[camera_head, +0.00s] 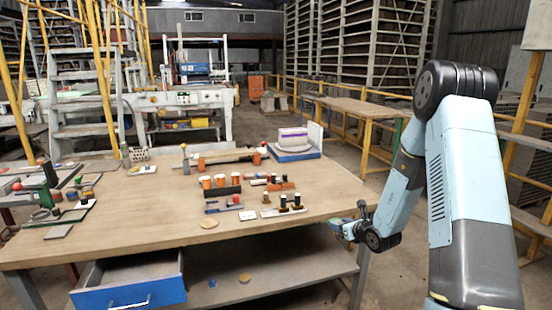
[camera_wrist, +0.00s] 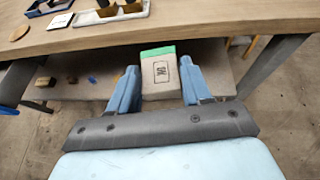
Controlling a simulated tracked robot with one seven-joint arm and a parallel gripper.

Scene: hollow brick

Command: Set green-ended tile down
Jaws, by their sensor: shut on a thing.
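The green-ended tile (camera_wrist: 159,75) is a small grey block with a dark printed mark and a green far end. In the wrist view it lies between the two blue fingers of my gripper (camera_wrist: 158,88), which is shut on it. The tile is in front of the wooden table's edge (camera_wrist: 110,40), seen from above. In the head view my gripper (camera_head: 350,228) is at the table's right front corner, and the tile is too small there to make out clearly.
The workbench (camera_head: 150,225) bears several small blocks, pegs and holders, with bare wood at its front left. A blue drawer (camera_head: 130,290) stands open below. A lower shelf (camera_head: 290,275) holds two small items. A purple-and-white stack (camera_head: 292,140) stands at the back right.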

